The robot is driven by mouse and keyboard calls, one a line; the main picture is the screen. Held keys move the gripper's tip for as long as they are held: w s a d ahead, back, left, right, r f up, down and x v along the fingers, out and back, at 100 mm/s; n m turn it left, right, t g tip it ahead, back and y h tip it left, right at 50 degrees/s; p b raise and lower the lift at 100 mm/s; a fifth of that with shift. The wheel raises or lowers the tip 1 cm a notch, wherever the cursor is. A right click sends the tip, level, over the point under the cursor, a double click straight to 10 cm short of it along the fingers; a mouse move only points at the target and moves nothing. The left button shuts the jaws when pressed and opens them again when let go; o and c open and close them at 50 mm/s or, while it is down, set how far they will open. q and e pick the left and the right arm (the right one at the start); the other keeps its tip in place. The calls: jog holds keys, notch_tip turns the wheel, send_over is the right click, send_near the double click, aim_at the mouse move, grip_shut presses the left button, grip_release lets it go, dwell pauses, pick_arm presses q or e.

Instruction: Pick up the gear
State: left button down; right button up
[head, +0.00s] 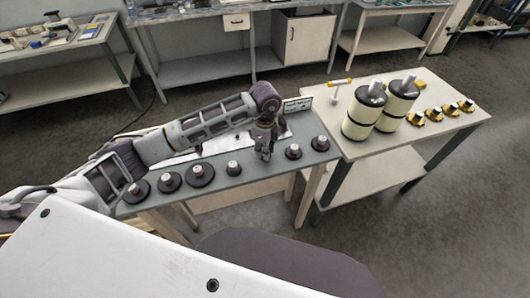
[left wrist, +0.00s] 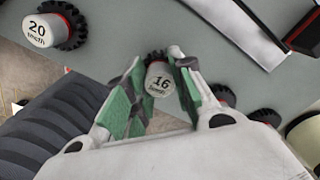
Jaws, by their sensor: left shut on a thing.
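A black toothed gear with a white hub marked "16 teeth" (left wrist: 160,80) is between the green-padded fingers of my left gripper (left wrist: 158,98) in the left wrist view. The fingers are shut on its hub. In the head view my left gripper (head: 265,150) points down at the grey bench, and the gear under it is mostly hidden. Whether the gear touches the bench I cannot tell. A larger gear marked "20 teeth" (left wrist: 42,31) lies at the upper left of the wrist view. My right gripper is not in view.
Several other gears stand in a row on the grey bench (head: 250,178), such as a gear at the left (head: 137,191) and one at the right (head: 320,143). A side table (head: 440,138) bears two cream rollers (head: 362,118) and several yellow-black parts.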

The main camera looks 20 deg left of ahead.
pick_arm(q)
jog(key=shift+r+b, duration=0.65)
jog(key=shift+r, duration=3.65)
jog(key=shift+f, duration=0.1)
